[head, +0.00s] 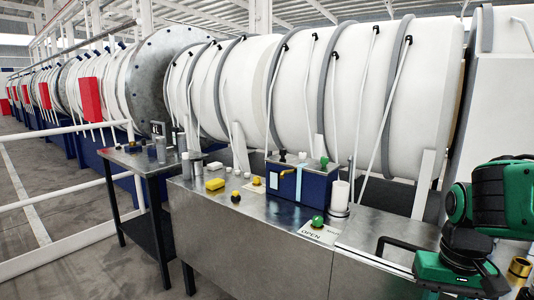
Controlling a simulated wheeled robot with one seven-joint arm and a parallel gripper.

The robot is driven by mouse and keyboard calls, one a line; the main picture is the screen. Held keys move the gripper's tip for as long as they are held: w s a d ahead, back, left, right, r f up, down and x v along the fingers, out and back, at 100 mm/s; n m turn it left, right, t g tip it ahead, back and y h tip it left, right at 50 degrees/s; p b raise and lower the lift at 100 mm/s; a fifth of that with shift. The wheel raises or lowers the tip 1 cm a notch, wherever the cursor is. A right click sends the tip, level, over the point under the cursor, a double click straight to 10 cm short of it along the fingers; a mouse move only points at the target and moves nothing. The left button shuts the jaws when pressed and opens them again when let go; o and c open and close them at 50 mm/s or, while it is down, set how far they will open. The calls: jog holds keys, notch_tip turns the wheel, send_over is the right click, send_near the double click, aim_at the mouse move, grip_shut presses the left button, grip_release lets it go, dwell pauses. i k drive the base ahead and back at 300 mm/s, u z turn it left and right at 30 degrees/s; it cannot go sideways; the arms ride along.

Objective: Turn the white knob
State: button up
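A green knob (324,161) sits at the box's right end. My green and black arm is at the lower right, apart from the box. My gripper's fingers do not show.
The metal bench (250,235) also bears a yellow block (215,184), a green knob (318,221) by an "OPEN" label, and a white cylinder (340,195). Large white horizontal tanks (420,90) stand close behind. A white railing (70,185) is at left.

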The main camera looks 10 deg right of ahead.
aim_at(302, 156)
jog(key=u, duration=0.2)
jog(key=i, duration=1.1)
jog(key=z, duration=0.15)
